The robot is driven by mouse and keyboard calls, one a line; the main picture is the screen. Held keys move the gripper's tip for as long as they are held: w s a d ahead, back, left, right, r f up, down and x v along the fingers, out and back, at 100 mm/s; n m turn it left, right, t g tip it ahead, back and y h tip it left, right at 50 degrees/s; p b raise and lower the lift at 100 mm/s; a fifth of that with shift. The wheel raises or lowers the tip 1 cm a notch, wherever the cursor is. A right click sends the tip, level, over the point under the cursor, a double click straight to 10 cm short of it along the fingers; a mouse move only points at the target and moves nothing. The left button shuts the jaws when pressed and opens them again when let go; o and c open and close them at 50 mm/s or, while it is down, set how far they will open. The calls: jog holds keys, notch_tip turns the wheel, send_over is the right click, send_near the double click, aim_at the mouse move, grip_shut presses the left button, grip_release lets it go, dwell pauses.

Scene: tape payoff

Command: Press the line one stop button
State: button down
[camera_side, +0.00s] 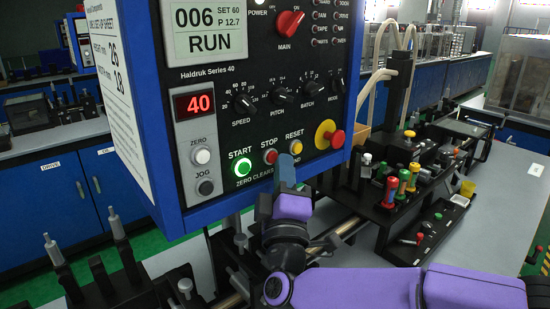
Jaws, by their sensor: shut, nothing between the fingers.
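A blue-framed control panel (255,100) faces the camera, its display (210,42) reading "006" and "RUN". A red button (270,156) sits under the label STOP, between the green lit START button (242,167) and the yellow RESET button (296,149). I see no line number on this panel. My gripper (287,161) is shut and empty, its blue-grey fingertips pointing up in front of the panel's lower part, right beside the STOP button and below RESET. I cannot tell whether the fingertips touch the panel. They hide part of the lettering below the buttons.
A red mushroom button on a yellow plate (330,135) is right of RESET. The red MAIN knob (290,24) is above. A black rack (395,200) with coloured-handled tools stands right of my arm. Black fixtures with upright pins (116,228) stand at lower left.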

jog(key=shift+w+a, duration=0.15)
dwell(0.4)
jog(key=shift+w+a, duration=0.2)
dwell(0.4)
jog(key=shift+s+d, duration=0.35)
jog(key=s+d, duration=0.4)
jog(key=shift+d, duration=0.15)
dwell(0.6)
dwell(0.8)
